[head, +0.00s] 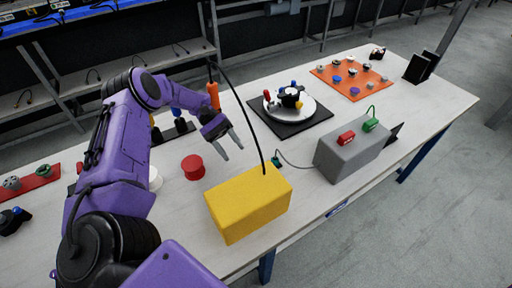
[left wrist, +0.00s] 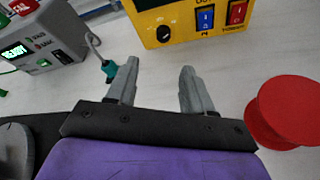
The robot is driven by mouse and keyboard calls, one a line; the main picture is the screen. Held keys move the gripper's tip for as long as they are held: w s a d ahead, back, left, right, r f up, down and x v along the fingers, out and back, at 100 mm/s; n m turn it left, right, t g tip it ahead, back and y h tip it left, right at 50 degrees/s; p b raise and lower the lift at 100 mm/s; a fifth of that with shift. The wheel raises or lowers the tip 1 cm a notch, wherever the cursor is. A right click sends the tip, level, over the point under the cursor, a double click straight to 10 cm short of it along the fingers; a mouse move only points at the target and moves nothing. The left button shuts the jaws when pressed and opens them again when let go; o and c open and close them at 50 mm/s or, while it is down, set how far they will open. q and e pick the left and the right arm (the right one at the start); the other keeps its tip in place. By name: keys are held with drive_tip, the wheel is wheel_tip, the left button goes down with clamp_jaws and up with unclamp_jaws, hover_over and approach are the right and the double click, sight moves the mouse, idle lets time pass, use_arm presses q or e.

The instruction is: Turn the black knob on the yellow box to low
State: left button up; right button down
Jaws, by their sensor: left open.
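The yellow box (head: 240,212) stands near the front edge of the table in the head view, its knob face hidden there. In the left wrist view the yellow box (left wrist: 149,15) is at the top, with the round black knob (left wrist: 163,33) on its panel. The knob's setting is too small to read. My left gripper (head: 231,148) is open and empty, above the table behind the box. In the left wrist view the fingers of the left gripper (left wrist: 159,70) point toward the knob and are apart from it. My right gripper is not in view.
Beside the knob are a blue switch (left wrist: 205,18) and a red switch (left wrist: 237,12). A red cylinder (head: 193,167) stands left of the gripper. A grey box (head: 345,157) stands to the right, with a cable.

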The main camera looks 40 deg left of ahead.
use_arm(q)
drive_tip(key=s+d+p, duration=0.1)
drive_tip(key=s+d, duration=0.1)
drive_tip(key=d, duration=0.1)
drive_tip(key=shift+r+p, duration=0.1)
drive_tip(key=shift+p, duration=0.25)
drive_tip(key=x, duration=0.2)
drive_tip(key=p+x, duration=0.1)
drive_tip(key=x, duration=0.1)
drive_tip(key=p+x, duration=0.1)
drive_tip(key=x, duration=0.1)
drive_tip(key=shift+w+d+f, duration=0.15)
drive_tip(key=shift+w+f, duration=0.1)
drive_tip(key=shift+f, duration=0.15)
drive_tip(key=shift+s+d+f, duration=0.15)
drive_tip(key=shift+s+d, duration=0.1)
drive_tip(key=shift+d, duration=0.05)
drive_tip(key=shift+w, duration=0.1)
clamp_jaws()
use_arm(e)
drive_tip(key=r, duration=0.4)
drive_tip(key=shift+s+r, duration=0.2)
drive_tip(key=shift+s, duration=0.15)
